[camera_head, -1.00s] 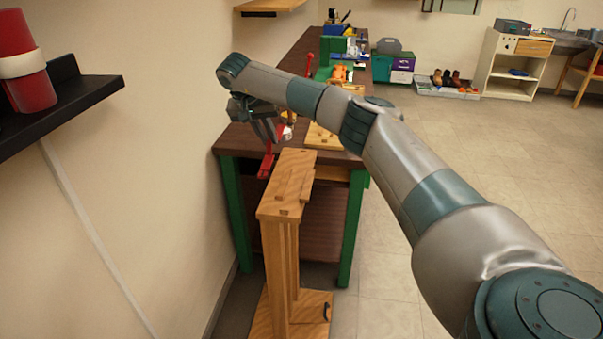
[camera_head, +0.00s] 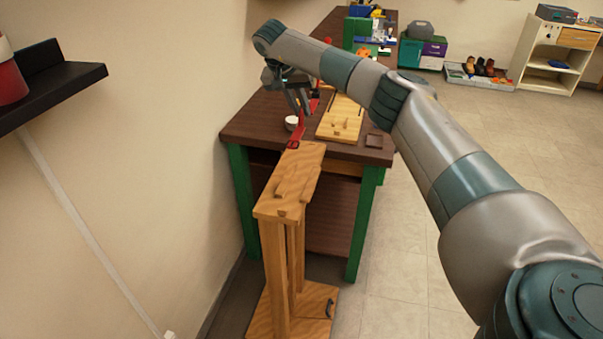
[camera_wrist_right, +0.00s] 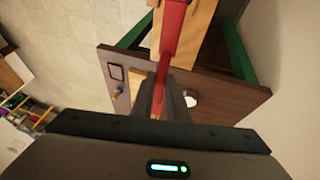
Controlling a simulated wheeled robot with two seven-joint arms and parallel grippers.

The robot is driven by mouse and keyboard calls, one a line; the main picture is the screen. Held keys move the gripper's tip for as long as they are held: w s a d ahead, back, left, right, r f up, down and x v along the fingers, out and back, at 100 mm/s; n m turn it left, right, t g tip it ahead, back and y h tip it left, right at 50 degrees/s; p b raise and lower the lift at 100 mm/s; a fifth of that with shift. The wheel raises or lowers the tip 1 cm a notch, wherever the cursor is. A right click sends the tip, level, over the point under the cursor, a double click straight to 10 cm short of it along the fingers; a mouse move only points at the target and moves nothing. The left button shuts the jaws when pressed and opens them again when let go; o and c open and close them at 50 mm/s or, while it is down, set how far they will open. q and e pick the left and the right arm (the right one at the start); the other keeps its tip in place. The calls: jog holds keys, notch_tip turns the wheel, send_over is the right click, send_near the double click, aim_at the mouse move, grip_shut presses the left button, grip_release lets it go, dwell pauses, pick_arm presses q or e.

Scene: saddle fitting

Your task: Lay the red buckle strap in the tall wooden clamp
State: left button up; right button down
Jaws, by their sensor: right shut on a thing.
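My right gripper (camera_head: 305,108) is shut on the red buckle strap (camera_head: 298,132), which hangs down from the fingers near the table's front edge. In the right wrist view the strap (camera_wrist_right: 170,40) runs from between the fingers (camera_wrist_right: 163,105) up past the top of the picture, over the wooden clamp (camera_wrist_right: 200,25). The tall wooden clamp (camera_head: 285,205) stands upright on its base in front of the table. The strap's lower end shows at the far end of the clamp's top; I cannot tell whether it touches. My left gripper is not in view.
The dark workbench (camera_head: 240,128) with green legs stands behind the clamp. A wooden board (camera_head: 338,122), a small dark square tray (camera_head: 374,141) and a white round thing (camera_head: 291,122) are on it.

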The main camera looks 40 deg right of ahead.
aim_at(295, 147)
jog(key=shift+s+f, duration=0.2)
jog(key=shift+f, duration=0.05)
jog(key=shift+s+a+f+p, duration=0.2)
jog(key=shift+s+p, duration=0.05)
jog(key=shift+p, duration=0.05)
jog(key=s+a+f+p, duration=0.1)
jog(key=s+a+f, duration=0.1)
jog(key=s+a+f+p, duration=0.1)
jog(key=s+a+p, duration=0.1)
jog(key=s, duration=0.1)
jog(key=s+a+f+p, duration=0.1)
jog(key=s+a+f, duration=0.1)
jog(key=shift+s+a+f+p, duration=0.25)
jog(key=shift+s+f+p, duration=0.1)
jog(key=shift+s+a+f, duration=0.15)
jog(key=shift+s+f, duration=0.05)
jog(key=shift+f, duration=0.05)
jog(key=shift+f, duration=0.15)
notch_tip(295, 147, down, 3)
jog(key=shift+f+p, duration=0.15)
jog(key=shift+p, duration=1.05)
jog(key=shift+f, duration=0.25)
